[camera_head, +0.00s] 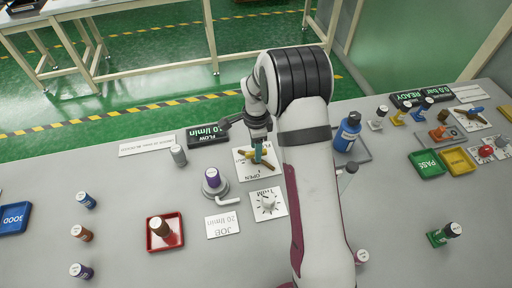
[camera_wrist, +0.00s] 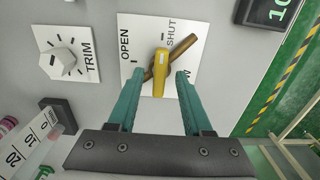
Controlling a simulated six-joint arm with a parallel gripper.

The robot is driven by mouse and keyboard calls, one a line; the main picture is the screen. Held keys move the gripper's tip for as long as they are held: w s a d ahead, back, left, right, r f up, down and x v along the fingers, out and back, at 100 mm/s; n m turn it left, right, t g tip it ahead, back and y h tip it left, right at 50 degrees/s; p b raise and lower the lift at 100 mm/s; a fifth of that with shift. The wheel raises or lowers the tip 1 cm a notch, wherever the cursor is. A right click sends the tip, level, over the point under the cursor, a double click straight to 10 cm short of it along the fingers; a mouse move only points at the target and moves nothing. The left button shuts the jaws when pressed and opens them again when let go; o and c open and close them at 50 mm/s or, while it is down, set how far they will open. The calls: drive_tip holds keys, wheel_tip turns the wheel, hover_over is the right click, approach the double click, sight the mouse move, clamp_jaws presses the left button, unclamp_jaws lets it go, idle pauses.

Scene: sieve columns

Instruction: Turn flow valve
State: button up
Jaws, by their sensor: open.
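The flow valve (camera_wrist: 160,64) sits on a white plate (camera_wrist: 131,25) marked OPEN and SHUT. It has a yellow part in the middle and a brown bar slanting across it, with one end near SHUT. My gripper (camera_wrist: 158,76) is open, its two teal fingers on either side of the valve's yellow part; contact cannot be told. In the head view my gripper (camera_head: 258,158) points down over the valve plate (camera_head: 243,174) and partly hides the valve. A dark flow display (camera_head: 208,135) stands behind it; its first digit is unclear. A JOB card (camera_head: 222,225) reads 20 l/min.
A TRIM knob (camera_head: 268,203) is close in front of the valve. A holder with a purple-topped column (camera_head: 212,179) and a grey cylinder (camera_head: 178,155) stand to the left. A blue bottle (camera_head: 347,132) is right of my arm. The bench front left is partly clear.

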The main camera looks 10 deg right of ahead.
drive_tip(key=shift+f, duration=0.3)
clamp_jaws()
